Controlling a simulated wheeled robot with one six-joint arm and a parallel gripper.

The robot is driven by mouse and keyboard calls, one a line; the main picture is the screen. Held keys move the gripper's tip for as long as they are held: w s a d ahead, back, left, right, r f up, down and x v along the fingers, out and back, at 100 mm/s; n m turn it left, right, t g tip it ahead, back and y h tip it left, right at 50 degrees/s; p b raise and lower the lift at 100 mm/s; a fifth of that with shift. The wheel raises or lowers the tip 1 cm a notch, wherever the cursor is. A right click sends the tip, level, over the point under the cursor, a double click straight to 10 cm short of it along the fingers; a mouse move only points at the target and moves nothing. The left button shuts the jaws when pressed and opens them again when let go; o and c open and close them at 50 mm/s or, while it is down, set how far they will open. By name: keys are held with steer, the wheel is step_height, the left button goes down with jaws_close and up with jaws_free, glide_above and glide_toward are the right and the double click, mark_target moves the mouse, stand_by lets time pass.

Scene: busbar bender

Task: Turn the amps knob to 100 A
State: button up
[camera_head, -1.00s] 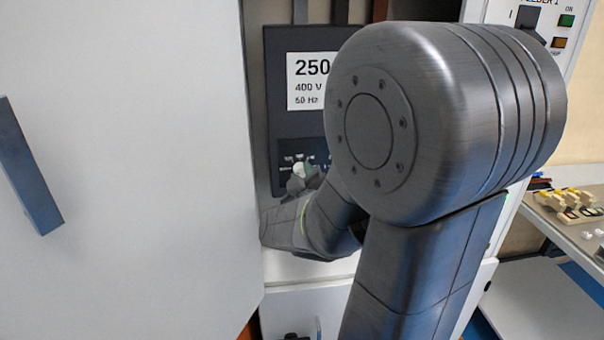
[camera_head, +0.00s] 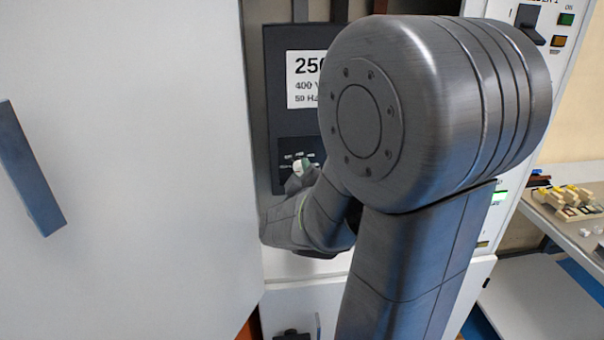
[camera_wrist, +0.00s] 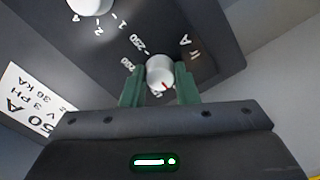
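The amps knob (camera_wrist: 160,72) is a small white round knob on a dark panel (camera_head: 283,125), with a red pointer mark on its near face. In the wrist view the mark points down and slightly right. A "250" label and an "A" are printed beyond the knob; other scale marks are partly hidden or too blurred to read. My gripper (camera_wrist: 160,84) has one green finger on each side of the knob, and both seem to touch it.
A second white knob (camera_wrist: 90,4) with number marks sits at the wrist view's top edge. A white cabinet door (camera_head: 130,170) with a dark handle (camera_head: 30,170) fills the left. A lever switch (camera_head: 529,25) and a bench (camera_head: 560,225) with small parts are at right.

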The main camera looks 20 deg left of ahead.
steer(key=o, duration=0.4)
steer(key=p+v, duration=0.1)
steer(key=v, duration=1.2)
steer(key=shift+s+d, duration=0.25)
steer(key=shift+s, duration=0.05)
steer(key=shift+w, duration=0.1)
steer(key=b+x, duration=0.1)
steer(key=x, duration=1.2)
steer(key=shift+w+a, duration=0.25)
steer(key=shift+a, duration=0.05)
steer(key=shift+s, duration=0.15)
